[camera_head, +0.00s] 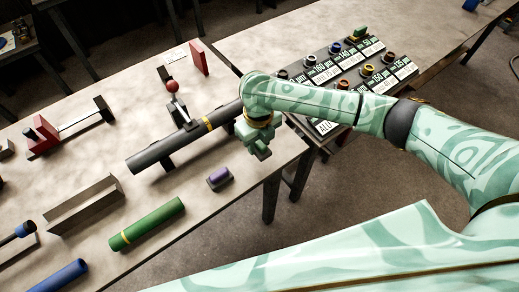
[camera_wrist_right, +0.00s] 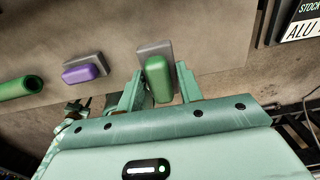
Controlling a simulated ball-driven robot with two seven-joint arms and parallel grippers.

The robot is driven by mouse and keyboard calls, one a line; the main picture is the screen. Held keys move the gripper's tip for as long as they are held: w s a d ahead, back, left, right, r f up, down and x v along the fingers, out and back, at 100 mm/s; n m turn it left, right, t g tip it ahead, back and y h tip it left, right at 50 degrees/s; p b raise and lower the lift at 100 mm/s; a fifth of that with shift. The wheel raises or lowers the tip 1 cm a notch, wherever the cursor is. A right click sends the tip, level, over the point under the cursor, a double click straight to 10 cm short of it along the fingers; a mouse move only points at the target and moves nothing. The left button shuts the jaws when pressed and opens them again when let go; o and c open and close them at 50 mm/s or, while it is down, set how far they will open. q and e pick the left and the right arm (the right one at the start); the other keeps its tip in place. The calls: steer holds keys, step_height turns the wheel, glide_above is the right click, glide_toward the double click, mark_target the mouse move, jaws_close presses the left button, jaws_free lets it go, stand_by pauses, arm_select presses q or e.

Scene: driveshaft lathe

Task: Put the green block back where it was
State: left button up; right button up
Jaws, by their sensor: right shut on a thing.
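The green block (camera_wrist_right: 157,80) is between the two fingers of my right gripper (camera_wrist_right: 160,88) in the right wrist view. My right gripper is shut on it. A flat grey piece (camera_wrist_right: 154,47) shows at the block's far end; I cannot tell whether it is joined to the block. In the head view my right gripper (camera_head: 258,146) is over the table's right edge, and the block cannot be told apart from the mint fingers. My left gripper is not in view.
A purple block (camera_head: 220,176) with a grey base lies left of my right gripper, near the table edge. A dark shaft (camera_head: 165,148) lies beside it, and a green cylinder (camera_head: 148,222) is nearer. A labelled rack (camera_head: 405,67) with several rings stands right.

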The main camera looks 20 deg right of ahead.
mark_target(260, 147)
steer(key=shift+w+d+f, duration=0.2)
steer(key=shift+w+f, duration=0.2)
steer(key=shift+f, duration=0.15)
steer(key=shift+w+d+f+b, duration=0.15)
steer(key=shift+f+b, duration=0.25)
steer(key=shift+f, duration=0.5)
steer(key=shift+w+d+f+b, duration=0.15)
steer(key=shift+f+b, duration=0.25)
steer(key=shift+f, duration=0.5)
steer(key=shift+a+f, duration=0.1)
steer(key=o, duration=1.1)
step_height(260, 147, up, 12)
steer(key=p, duration=0.4)
steer(key=shift+s, duration=0.1)
